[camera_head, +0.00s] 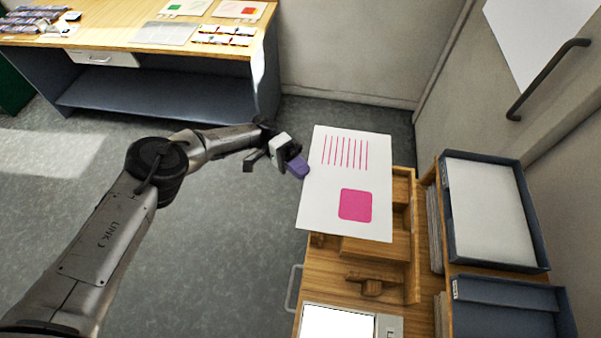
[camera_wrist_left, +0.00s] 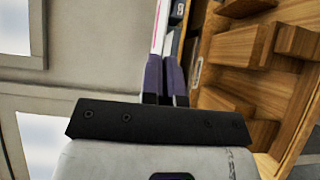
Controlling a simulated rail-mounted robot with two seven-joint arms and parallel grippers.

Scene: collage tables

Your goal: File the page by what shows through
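A white page (camera_head: 325,205) with several thin pink stripes and a pink rounded square is held out over the wooden desk (camera_head: 325,262). My left gripper (camera_head: 298,165) has its purple fingers at the page's left edge and appears shut on it. In the left wrist view the fingers (camera_wrist_left: 165,80) are close together, with the page (camera_wrist_left: 160,25) nearly edge-on beyond them. A bright white panel (camera_head: 338,323) lies at the desk's front. A dark blue tray (camera_head: 447,200) with white paper stands at the right, with another dark blue tray (camera_head: 505,310) nearer. My right gripper is out of view.
Wooden ledges and a raised block (camera_head: 370,282) stand under and beside the page. A wall with a dark handle (camera_head: 548,80) borders the right. A far table (camera_head: 120,35) holds cards and small items. Open grey floor lies left of the desk.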

